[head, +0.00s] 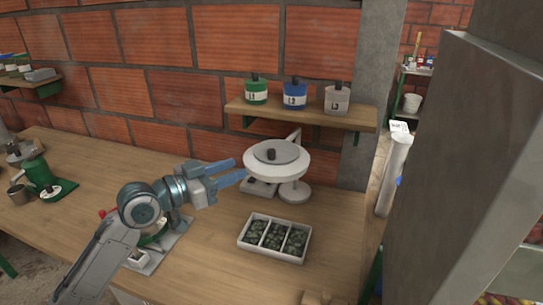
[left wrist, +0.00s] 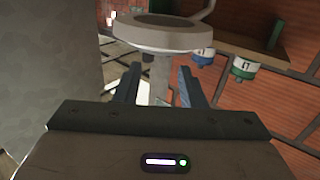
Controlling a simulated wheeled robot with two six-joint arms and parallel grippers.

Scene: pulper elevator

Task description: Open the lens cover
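The lens cover (head: 277,153) is a grey disc with a dark knob, lying flat on the white round head (head: 262,172) of a magnifier lamp. The lamp stands on a round white base (head: 294,195) on the table. My left gripper (head: 239,170) is open and empty, just left of the lamp head, its fingers pointing at it. In the left wrist view the open fingers (left wrist: 160,88) show with the pale lamp stem (left wrist: 159,72) seen between them, beyond the tips. The lamp head (left wrist: 165,35) is above them there; the cover's top is hidden. My right gripper is not in view.
A white tray (head: 246,243) with three compartments of dark green pieces lies in front of the lamp. A wooden shelf (head: 310,117) with green, blue and grey jars hangs behind. A green device (head: 40,175) stands far left. A grey pillar (head: 455,160) rises at right.

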